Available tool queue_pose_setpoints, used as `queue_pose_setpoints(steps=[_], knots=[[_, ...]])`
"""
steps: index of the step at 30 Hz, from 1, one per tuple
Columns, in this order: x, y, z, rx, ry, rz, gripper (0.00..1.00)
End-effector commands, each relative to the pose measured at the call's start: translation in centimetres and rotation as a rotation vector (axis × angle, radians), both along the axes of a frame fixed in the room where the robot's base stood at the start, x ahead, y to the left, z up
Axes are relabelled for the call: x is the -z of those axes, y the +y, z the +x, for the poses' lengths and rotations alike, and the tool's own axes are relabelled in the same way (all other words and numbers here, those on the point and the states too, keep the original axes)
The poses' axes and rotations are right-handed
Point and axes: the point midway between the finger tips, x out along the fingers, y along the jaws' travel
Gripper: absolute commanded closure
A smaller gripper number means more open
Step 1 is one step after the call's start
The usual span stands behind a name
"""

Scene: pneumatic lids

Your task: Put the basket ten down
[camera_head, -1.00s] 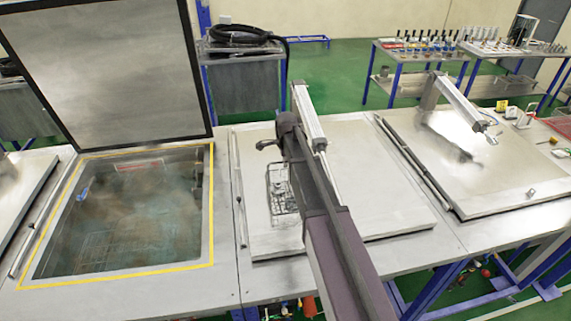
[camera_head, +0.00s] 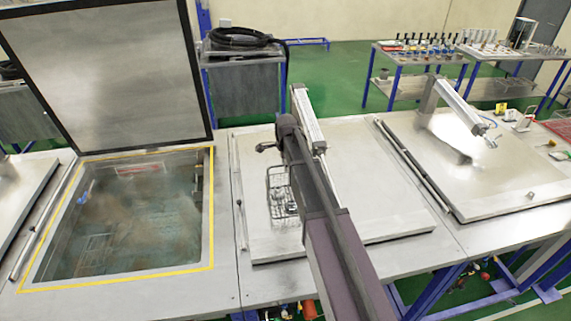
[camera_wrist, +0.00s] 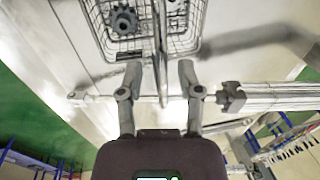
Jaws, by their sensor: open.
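The wire basket (camera_head: 277,196) is on or just above the closed middle lid (camera_head: 385,205), partly behind my arm; I cannot tell whether its base touches. My gripper (camera_head: 267,147) is above the basket. In the wrist view, the basket (camera_wrist: 188,45) holds a dark gear (camera_wrist: 124,20). Its thin upright handle runs between the two parted fingers of my gripper (camera_wrist: 160,75). The fingers are open, with space between them and the handle.
To the left, a tank (camera_head: 130,215) with bluish liquid stands open under its raised lid (camera_head: 100,65). To the right is another closed lid (camera_head: 490,170). A light metal cylinder (camera_head: 308,120) runs close beside my arm. Tables with small parts (camera_head: 425,50) stand behind.

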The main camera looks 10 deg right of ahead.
Motion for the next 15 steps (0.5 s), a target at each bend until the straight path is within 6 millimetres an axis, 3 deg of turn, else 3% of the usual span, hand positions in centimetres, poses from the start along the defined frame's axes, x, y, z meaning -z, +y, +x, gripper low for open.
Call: queue_pose_setpoints(steps=[15], knots=[[-4.5,0.0,-0.7,0.0,0.0,0.0,0.53]])
